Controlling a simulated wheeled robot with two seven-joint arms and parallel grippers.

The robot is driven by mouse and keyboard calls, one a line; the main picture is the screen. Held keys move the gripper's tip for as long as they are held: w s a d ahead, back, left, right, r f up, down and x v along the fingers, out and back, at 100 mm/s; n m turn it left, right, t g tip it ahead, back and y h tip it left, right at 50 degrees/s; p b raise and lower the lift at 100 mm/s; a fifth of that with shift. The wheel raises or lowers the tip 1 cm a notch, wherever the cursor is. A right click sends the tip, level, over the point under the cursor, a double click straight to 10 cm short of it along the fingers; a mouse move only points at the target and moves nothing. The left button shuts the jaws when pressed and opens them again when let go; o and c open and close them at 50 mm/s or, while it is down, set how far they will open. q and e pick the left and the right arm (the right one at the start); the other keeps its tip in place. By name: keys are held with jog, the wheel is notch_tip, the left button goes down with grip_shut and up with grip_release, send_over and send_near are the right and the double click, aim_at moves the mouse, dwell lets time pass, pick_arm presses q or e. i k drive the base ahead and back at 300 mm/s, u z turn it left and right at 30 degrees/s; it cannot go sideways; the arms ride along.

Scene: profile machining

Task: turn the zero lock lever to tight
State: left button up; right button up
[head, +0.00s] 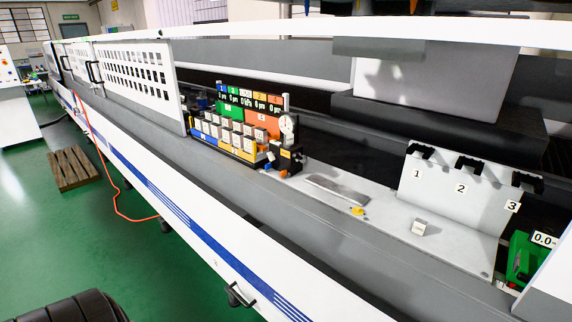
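No lever can be clearly made out as the zero lock lever at this size. A small round dial gauge (287,125) stands at the right end of a panel of coloured displays and buttons (240,118). Below it is a black block (289,158) with small orange parts. At the right edge is a green device (521,258) with a small red part and a "0.0-" label (543,239); the picture edge and a white panel partly hide it. Neither of my grippers shows.
A flat grey bar (337,190), a small yellow piece (358,211) and a small white block (419,227) lie on the machine's pale ledge. Black hooks on a plate numbered 1 to 3 (460,188) stand behind. A wooden pallet (73,168) and orange hose (118,207) lie on the green floor.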

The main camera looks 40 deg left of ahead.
aim_at(298, 156)
jog(key=k, duration=0.25)
jog(key=u, duration=0.7)
jog(key=i, duration=0.55)
